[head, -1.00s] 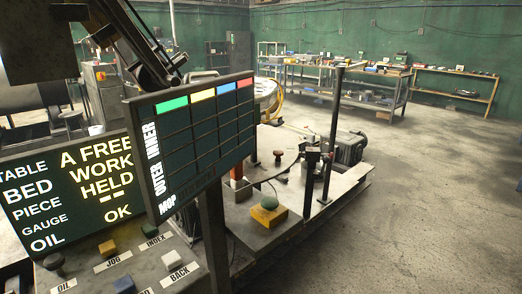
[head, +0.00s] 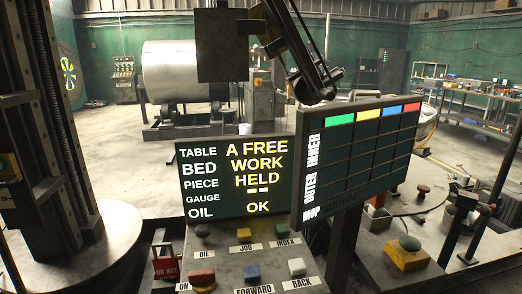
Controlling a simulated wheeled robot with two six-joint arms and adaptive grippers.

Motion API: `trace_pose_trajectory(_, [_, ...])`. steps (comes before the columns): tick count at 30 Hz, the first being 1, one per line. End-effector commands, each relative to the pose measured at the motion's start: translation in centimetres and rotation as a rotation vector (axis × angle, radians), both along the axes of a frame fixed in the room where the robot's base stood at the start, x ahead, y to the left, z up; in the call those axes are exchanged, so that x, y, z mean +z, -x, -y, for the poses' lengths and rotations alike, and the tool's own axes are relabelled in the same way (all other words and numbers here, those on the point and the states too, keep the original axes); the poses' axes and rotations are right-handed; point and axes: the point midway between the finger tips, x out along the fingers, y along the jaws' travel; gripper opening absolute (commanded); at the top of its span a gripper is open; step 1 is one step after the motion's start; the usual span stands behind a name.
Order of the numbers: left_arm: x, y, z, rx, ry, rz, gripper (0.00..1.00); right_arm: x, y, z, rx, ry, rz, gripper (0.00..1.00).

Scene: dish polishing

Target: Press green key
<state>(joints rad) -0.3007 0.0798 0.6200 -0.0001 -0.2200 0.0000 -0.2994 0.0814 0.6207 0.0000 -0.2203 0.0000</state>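A sloped grey control panel (head: 235,262) stands at the lower centre of the head view. In its upper row are a dark knob over OIL (head: 203,230), a yellow key over JOG (head: 244,235) and a dark green-looking key at INDEX (head: 283,230). In its lower row are a red button (head: 202,279), a blue key over FORWARD (head: 252,274) and a white key over BACK (head: 297,267). A green round button (head: 409,243) sits on a yellow box (head: 405,257) to the right. Neither gripper is in view.
A text screen (head: 236,177) stands behind the panel, reading WORK HELD. A grid display (head: 358,155) with green, yellow, blue and red headings stands at right. A dark column (head: 55,110) rises at left. A dark jointed arm (head: 300,50) hangs above the screens.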

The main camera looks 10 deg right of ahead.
Motion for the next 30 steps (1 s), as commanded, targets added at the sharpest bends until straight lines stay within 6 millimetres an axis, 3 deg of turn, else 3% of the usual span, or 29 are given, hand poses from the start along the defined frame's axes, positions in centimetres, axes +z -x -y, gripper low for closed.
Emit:
trace_pose_trajectory(13, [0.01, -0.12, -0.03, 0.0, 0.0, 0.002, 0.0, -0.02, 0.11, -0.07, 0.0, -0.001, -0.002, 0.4])
trace_pose_trajectory(21, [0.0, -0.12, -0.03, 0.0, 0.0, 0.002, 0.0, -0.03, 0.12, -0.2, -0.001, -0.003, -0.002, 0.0])
trace_pose_trajectory(30, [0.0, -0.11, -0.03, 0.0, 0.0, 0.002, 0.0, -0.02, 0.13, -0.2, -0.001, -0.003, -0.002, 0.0])
